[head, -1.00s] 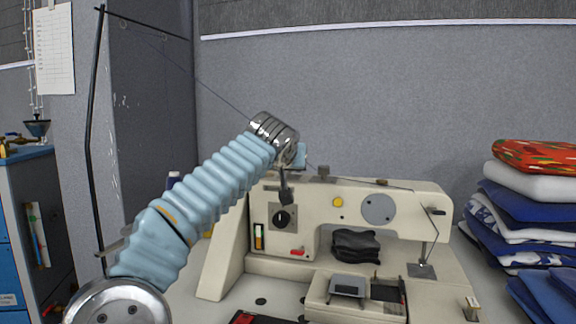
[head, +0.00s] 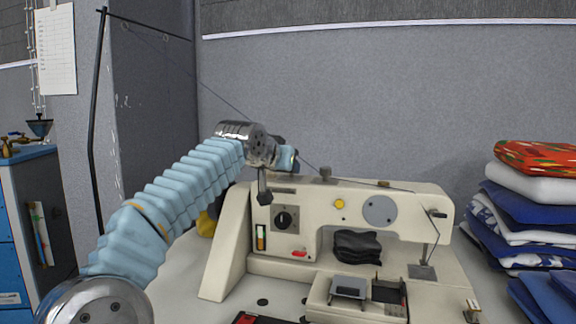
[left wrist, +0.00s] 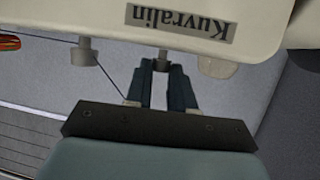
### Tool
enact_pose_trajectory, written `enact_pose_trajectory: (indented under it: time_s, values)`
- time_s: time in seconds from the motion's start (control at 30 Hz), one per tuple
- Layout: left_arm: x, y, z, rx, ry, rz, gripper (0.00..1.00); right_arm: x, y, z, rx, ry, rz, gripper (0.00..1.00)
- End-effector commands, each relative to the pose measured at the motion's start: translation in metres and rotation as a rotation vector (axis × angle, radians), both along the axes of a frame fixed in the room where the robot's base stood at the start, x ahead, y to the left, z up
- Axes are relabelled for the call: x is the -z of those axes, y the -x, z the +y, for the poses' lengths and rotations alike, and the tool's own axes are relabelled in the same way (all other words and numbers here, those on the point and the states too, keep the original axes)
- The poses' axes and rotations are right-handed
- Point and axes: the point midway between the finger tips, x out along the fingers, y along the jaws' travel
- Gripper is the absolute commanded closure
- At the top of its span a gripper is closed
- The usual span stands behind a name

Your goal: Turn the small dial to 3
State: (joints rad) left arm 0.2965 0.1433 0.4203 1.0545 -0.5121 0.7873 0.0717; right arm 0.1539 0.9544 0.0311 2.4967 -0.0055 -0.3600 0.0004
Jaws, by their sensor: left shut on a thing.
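A cream sewing machine (head: 310,210) stands on the table. A round black dial (head: 283,218) sits on a dark square plate on its front; its setting is too small to read. My left gripper (left wrist: 162,68) is above the machine's upper left edge, its dark fingers on either side of a small grey knob (left wrist: 163,60), shut on it. This knob stands on the machine's top by the "Kuvralin" label (left wrist: 180,18). In the head view the gripper's light blue body (head: 287,158) shows, but the fingertips and held knob are not clear. My right gripper is not in view.
Another grey knob (head: 325,173) stands on the machine's top, to the right. A yellow button (head: 339,204) and a grey disc (head: 378,209) are on its front. Folded cloths (head: 530,200) are stacked at the right. A blue cabinet (head: 25,230) is at the left.

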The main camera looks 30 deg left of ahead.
Motion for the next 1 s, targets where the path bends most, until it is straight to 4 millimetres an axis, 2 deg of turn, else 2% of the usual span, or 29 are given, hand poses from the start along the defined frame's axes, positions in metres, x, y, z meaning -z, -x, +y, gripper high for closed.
enact_pose_trajectory:
  time_s: [0.17, 0.2, 0.33, 0.6, 0.73, 0.87, 1.0]
  values:
    - [0.001, 0.000, 0.000, -0.001, 0.000, 0.003, 1.00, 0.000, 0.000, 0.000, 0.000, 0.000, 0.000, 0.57]
    - [0.001, 0.000, 0.000, -0.001, 0.000, 0.003, 0.72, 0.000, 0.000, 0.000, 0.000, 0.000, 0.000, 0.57]
    - [0.001, 0.000, 0.000, -0.001, 0.000, 0.002, 0.53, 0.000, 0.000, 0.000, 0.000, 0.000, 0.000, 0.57]
    - [0.000, 0.000, 0.000, -0.002, -0.001, 0.001, 0.52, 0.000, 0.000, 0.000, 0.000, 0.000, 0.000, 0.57]
    - [-0.003, 0.008, -0.001, -0.003, -0.001, 0.000, 0.52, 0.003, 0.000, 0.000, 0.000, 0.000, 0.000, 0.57]
    - [-0.012, 0.031, -0.003, -0.002, -0.002, -0.004, 0.52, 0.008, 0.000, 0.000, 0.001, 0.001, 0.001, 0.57]
    - [-0.026, 0.064, -0.007, -0.003, -0.001, -0.003, 0.52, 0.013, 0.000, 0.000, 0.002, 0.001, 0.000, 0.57]
